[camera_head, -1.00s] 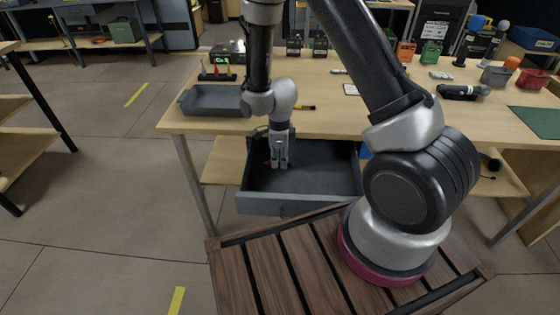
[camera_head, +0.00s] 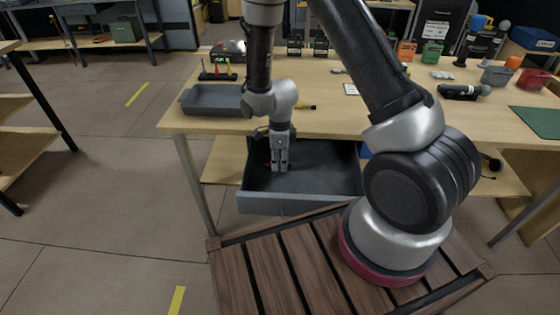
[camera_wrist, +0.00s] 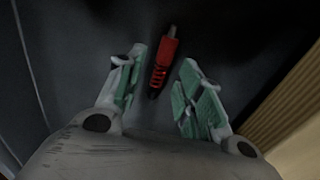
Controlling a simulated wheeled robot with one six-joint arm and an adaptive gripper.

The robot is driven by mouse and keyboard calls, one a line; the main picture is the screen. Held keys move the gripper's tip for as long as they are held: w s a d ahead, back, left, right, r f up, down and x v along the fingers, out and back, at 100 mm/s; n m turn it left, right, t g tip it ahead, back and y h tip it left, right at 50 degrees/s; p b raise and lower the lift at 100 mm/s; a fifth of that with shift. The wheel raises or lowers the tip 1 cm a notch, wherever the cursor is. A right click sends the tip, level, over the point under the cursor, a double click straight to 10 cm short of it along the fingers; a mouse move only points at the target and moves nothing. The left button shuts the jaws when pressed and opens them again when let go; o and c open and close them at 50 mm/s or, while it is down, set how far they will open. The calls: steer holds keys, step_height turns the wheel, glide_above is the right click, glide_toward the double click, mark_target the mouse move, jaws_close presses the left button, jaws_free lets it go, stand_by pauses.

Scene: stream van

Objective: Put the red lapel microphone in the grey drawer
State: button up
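The grey drawer (camera_head: 310,204) is pulled out under the table's front edge, its dark inside facing up. My gripper (camera_head: 280,167) points down inside the drawer, toward its left end. The red lapel microphone (camera_wrist: 162,62) lies on the dark drawer floor in the wrist view, between and just ahead of my fingertips. A small bit of red also shows beside the fingers in the head view. In the wrist view my gripper (camera_wrist: 157,88) has its green-padded fingers spread, with a gap on both sides of the microphone.
A grey open tray (camera_head: 212,100) sits on the wooden table (camera_head: 330,122) above the drawer's left side. A black device (camera_head: 463,91), grey bin (camera_head: 495,76) and green mat (camera_head: 540,121) are farther right. A blue item is partly hidden behind my arm.

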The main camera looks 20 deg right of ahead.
steer(key=s+d+r+n+t, duration=0.1)
steer(key=d+r+n, duration=0.15)
steer(key=r, duration=0.85)
steer(key=s+d+r+n, duration=0.1)
steer(key=d+r+n, duration=0.15)
steer(key=r, duration=0.95)
steer(key=s+d+r+n+t, duration=0.1)
steer(key=s+d+r+n, duration=0.3)
steer(key=s+r+n, duration=0.4)
steer(key=s+d+r+n+t, duration=0.2)
steer(key=s+d+r+n, duration=0.3)
steer(key=s+r+n, duration=0.3)
steer(key=s+n, duration=0.1)
steer(key=s, duration=0.2)
steer(key=shift+s, duration=0.3)
steer(key=shift+r, duration=0.1)
